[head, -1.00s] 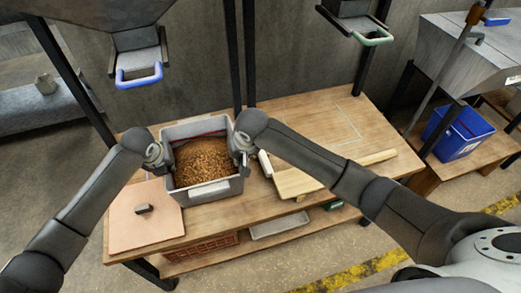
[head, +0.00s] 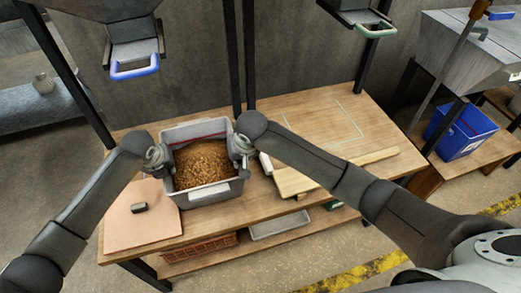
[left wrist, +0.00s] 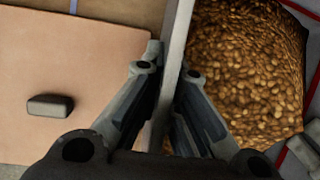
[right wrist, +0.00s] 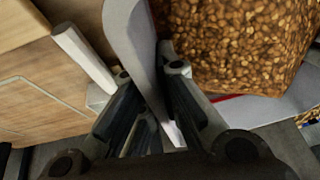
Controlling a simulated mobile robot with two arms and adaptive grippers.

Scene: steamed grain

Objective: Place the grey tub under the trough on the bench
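The grey tub (head: 214,191), heaped with brown grain (head: 202,164), is upright at the left part of the wooden bench (head: 225,212). I cannot tell whether its base touches the bench. My left gripper (head: 162,158) has its fingers on both sides of the tub's left wall; the left wrist view shows the wall (left wrist: 175,55) pinched between them. My right gripper (head: 239,150) holds the opposite wall (right wrist: 140,45) the same way. One trough outlet with a blue handle (head: 134,71) hangs above left; another with a green handle (head: 375,32) hangs above right, over a pale outlined square (head: 338,126).
A pinkish board (head: 140,226) with a dark knob lies left of the tub. A pale wooden board (head: 292,182) and a white bar (head: 266,164) lie to its right. The bench's right back is clear. A blue bin (head: 458,135) stands further right. Trays sit on the lower shelf.

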